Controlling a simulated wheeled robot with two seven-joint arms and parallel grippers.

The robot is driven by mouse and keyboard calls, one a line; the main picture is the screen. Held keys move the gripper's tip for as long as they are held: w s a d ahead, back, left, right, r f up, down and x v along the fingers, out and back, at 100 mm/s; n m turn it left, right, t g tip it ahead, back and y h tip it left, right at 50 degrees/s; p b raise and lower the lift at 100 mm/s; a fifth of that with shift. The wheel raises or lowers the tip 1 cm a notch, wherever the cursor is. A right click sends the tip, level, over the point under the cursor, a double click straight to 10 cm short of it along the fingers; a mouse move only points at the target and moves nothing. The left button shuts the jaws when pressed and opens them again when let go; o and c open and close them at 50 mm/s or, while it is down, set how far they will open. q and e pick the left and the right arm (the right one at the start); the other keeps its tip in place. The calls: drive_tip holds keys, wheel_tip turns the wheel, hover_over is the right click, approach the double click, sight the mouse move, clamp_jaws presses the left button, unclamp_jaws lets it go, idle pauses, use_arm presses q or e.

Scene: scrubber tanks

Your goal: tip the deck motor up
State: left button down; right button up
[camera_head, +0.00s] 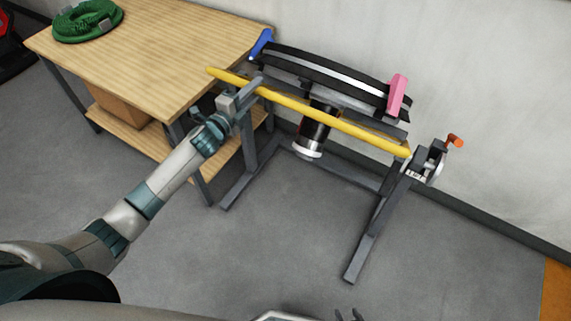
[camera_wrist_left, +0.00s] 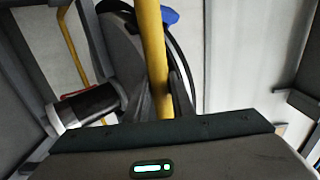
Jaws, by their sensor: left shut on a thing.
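A yellow bar (camera_head: 330,120) runs along the front of the deck (camera_head: 330,78), a dark curved piece on a grey stand. The bar also shows in the left wrist view (camera_wrist_left: 152,55). The deck motor (camera_head: 315,130), a black cylinder with a silver end, hangs below the deck, its end tilted down. It also shows in the left wrist view (camera_wrist_left: 88,104). My left gripper (camera_head: 250,90) is shut on the yellow bar near its left end; its fingertips are partly hidden. Dark tips of my right gripper (camera_head: 348,314) just show at the bottom edge, away from the stand.
A blue piece (camera_head: 261,43) and a pink piece (camera_head: 397,95) sit at the deck's ends. An orange-handled latch (camera_head: 453,141) is on the stand's right post. A wooden table (camera_head: 150,60) with a green hose coil (camera_head: 88,20) stands close left. The floor in front is clear.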

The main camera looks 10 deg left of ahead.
use_arm(q)
drive_tip(key=w+r, duration=0.1)
drive_tip(key=w+d+r+p, duration=0.1)
drive_tip(key=w+r, duration=0.1)
drive_tip(key=shift+w+d, duration=0.15)
drive_tip(key=shift+w, duration=0.1)
drive_tip(key=shift+r, duration=0.1)
drive_tip(key=w+r, duration=0.1)
drive_tip(key=w, duration=0.1)
drive_tip(key=w+d+r, duration=0.2)
drive_tip(key=w, duration=0.1)
drive_tip(key=shift+w, duration=0.35)
drive_tip(key=shift+w+d, duration=0.1)
drive_tip(key=shift+w, duration=0.15)
drive_tip(key=r+b+x, duration=0.1)
drive_tip(key=b+x, duration=0.1)
drive_tip(key=x, duration=0.5)
drive_tip(key=shift+r+b, duration=0.3)
drive_tip(key=shift+r, duration=0.05)
